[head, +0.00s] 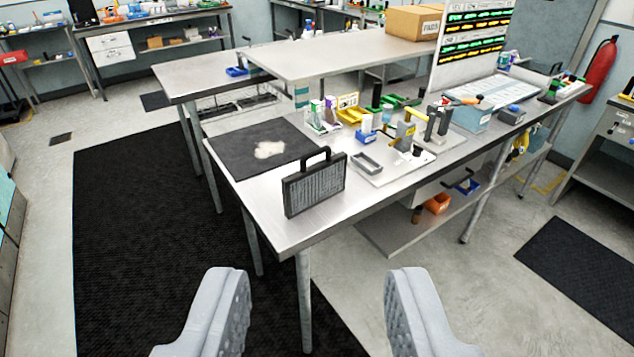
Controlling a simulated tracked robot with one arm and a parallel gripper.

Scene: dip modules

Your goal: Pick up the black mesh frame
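The black mesh frame (315,189) stands upright near the front corner of the metal workbench (262,224). It is a rectangular panel with a grey mesh face and a black handle on top. My gripper (318,310) is open and empty, with its two grey fingers wide apart at the bottom of the view. It is in front of the bench and short of the frame, not touching it.
A dark mat (245,166) with a pale cloth-like patch lies behind the frame. A grey tray (366,163) and several bottles, bins and tools stand to the right. A bench leg (304,300) rises from the black floor mat (130,230). A fire extinguisher (598,70) hangs far right.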

